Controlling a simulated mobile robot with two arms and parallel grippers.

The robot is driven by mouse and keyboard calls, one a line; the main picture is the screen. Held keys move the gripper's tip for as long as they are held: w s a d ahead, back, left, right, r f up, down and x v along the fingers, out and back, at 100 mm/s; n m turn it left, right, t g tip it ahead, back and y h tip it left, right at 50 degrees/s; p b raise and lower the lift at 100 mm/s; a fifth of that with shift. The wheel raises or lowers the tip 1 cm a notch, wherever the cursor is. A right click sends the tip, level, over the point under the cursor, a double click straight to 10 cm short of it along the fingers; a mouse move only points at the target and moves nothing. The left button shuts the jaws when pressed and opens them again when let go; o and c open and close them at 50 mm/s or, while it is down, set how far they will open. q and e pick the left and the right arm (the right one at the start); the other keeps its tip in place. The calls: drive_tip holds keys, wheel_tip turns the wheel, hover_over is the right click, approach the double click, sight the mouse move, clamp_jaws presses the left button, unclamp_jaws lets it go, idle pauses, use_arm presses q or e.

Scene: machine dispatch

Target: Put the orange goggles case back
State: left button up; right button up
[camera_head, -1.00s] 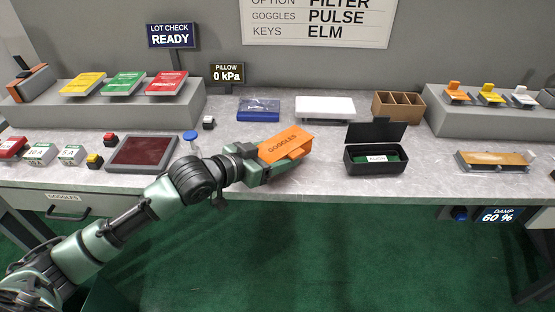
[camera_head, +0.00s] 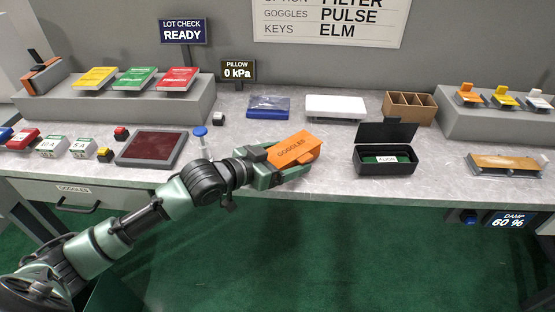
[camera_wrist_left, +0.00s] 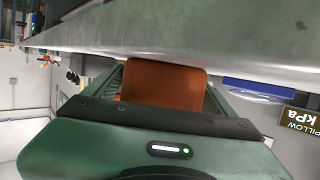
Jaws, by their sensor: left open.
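The orange goggles case (camera_head: 294,149), lettered "GOGGLES", is at the front part of the grey counter in the head view. My left gripper (camera_head: 290,160) is open, with its fingers on either side of the case. In the left wrist view the case (camera_wrist_left: 165,84) shows as a brown-orange block between the fingers. I cannot tell whether the case rests on the counter or whether a finger touches it. A drawer labelled "GOGGLES" (camera_head: 75,194) is under the counter at the left and looks shut. My right gripper is not in view.
An open black box (camera_head: 386,162) stands right of the case. Behind are a blue case (camera_head: 268,107), a white box (camera_head: 335,107) and a wooden divided box (camera_head: 409,106). A blue-capped bottle (camera_head: 200,133) and a dark red pad (camera_head: 151,147) are left, near my arm.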

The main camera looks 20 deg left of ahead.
use_arm(q)
drive_tip(key=v, duration=1)
drive_tip(key=shift+s+a+b, duration=0.15)
drive_tip(key=shift+b, duration=0.2)
drive_tip(key=shift+v, duration=0.85)
drive_tip(key=shift+r, duration=0.1)
